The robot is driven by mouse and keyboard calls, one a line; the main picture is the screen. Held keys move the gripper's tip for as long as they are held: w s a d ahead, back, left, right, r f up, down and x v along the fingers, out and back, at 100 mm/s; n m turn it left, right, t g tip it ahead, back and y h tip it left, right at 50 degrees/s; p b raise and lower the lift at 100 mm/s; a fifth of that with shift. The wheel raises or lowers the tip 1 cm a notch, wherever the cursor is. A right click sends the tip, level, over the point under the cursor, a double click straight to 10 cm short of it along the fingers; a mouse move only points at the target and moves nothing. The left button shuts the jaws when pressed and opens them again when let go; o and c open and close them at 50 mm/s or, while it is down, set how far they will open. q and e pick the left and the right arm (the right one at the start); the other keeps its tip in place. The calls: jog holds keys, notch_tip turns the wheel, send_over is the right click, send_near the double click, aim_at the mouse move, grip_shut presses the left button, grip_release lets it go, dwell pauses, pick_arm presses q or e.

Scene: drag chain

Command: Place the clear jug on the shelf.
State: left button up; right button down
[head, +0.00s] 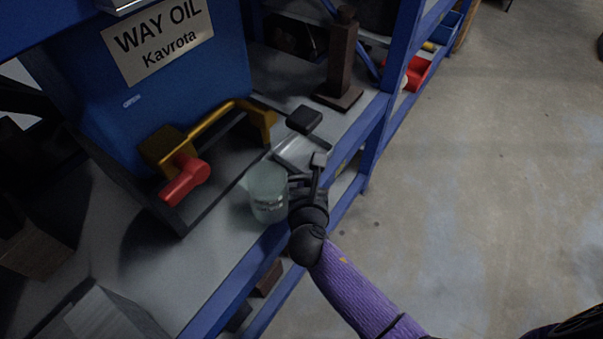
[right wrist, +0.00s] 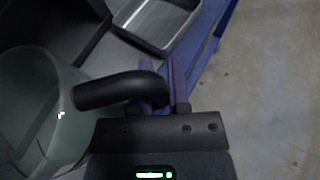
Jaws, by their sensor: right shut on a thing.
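The clear jug (head: 268,194), a greenish see-through vessel with a black handle, is upright at the front edge of the grey shelf (head: 205,262). I cannot tell whether its base touches the shelf. My right gripper (head: 298,184) is on the jug's right side. In the right wrist view the jug (right wrist: 40,115) fills the left, and the gripper's fingers (right wrist: 166,88) are shut on its black handle (right wrist: 115,88). My left gripper is not in view.
A blue way oil tank (head: 165,85) with a yellow bracket (head: 215,115) and red tap (head: 185,180) stands behind the jug on a dark tray. A metal tray (head: 298,150) lies just beyond the jug. A blue upright (head: 385,110) stands farther right. Bare shelf lies left of the jug.

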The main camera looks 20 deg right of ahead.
aim_at(281, 192)
jog(key=w, duration=0.2)
jog(key=w+d+b, duration=0.1)
jog(key=w+b, duration=0.1)
jog(key=w, duration=0.1)
jog(key=shift+w+d+f, duration=0.25)
jog(key=shift+w+d, duration=0.05)
jog(key=shift+d, duration=0.1)
notch_tip(281, 192, down, 4)
jog(key=b, duration=0.3)
jog(key=shift+b, duration=0.3)
jog(key=shift+r+p, duration=0.3)
jog(key=shift+r, duration=0.15)
jog(key=shift+f, duration=0.2)
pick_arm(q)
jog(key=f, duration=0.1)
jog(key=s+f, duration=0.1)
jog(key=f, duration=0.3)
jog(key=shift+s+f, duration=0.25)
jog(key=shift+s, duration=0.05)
pick_arm(e)
jog(key=c, duration=0.6)
grip_release()
jog(key=shift+f, duration=0.15)
